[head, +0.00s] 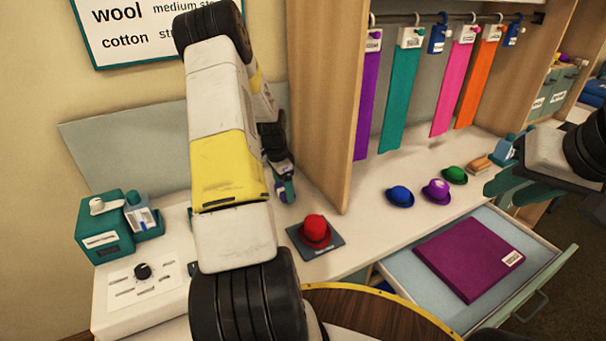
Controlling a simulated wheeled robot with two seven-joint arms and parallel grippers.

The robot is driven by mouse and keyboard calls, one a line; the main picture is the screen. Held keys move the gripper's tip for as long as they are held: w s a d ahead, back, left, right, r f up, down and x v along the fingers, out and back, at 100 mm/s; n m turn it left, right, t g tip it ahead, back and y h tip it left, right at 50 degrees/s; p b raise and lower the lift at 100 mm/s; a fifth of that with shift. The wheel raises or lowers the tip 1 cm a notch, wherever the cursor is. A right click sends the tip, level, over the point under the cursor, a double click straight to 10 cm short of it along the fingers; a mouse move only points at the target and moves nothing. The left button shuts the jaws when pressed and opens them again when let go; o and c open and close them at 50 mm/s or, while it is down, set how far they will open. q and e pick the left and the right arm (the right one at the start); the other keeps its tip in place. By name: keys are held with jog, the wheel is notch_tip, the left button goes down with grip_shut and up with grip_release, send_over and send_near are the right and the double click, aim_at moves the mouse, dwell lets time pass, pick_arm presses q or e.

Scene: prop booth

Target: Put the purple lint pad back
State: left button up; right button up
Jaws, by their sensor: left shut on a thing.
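My right gripper (507,187) is at the right, above the counter's right end and near the open drawer. Its teal fingers are partly in view, and their opening is unclear.
A red hat (315,230) sits on a dark mat. Blue (400,196), purple (436,191) and green (454,175) hats stand to the right. A drawer (395,283) is open, holding a flat purple square (470,257). Coloured strips hang above. A teal box (103,238) stands left.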

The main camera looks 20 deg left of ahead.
pick_arm(q)
jog(key=o, duration=1.2)
jog(key=shift+f, duration=0.1)
